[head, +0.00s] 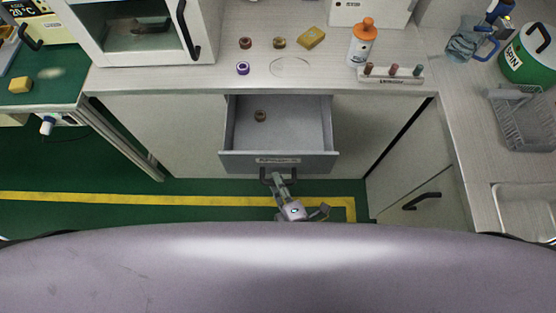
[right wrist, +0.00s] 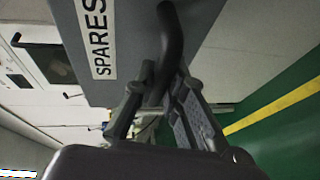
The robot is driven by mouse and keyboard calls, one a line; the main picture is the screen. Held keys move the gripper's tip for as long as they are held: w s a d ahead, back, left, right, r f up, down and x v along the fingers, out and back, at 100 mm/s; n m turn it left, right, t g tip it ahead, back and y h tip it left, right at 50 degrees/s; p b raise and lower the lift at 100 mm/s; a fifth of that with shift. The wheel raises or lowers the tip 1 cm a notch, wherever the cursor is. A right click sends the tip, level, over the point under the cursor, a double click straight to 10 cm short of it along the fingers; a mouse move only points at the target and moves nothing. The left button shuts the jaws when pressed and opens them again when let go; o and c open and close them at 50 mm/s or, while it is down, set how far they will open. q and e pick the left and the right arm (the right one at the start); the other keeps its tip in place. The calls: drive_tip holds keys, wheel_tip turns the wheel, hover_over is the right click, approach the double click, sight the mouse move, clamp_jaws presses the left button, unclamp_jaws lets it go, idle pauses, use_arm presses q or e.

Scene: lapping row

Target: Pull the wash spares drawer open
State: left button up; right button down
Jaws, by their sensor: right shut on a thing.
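The grey wash spares drawer (head: 278,161) stands pulled out from under the bench in the head view, with a small brown ring (head: 260,116) lying inside it. Its label, ending in "SPARES", shows in the right wrist view (right wrist: 97,35). The black drawer handle (right wrist: 170,45) runs between the fingers of my right gripper (right wrist: 160,100). In the head view my right gripper (head: 280,180) is at the handle on the drawer front, shut on it. My left gripper is not in view.
On the bench (head: 225,75) are several small rings, a yellow block (head: 311,38), an orange-capped bottle (head: 362,42) and a peg rack (head: 390,75). A cabinet with a black handle (head: 422,201) stands at the right. Green floor with a yellow line (head: 150,199) lies in front.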

drive_tip(key=shift+s, duration=1.1)
drive_tip(key=c, duration=1.6)
unclamp_jaws()
drive_tip(key=v, duration=1.2)
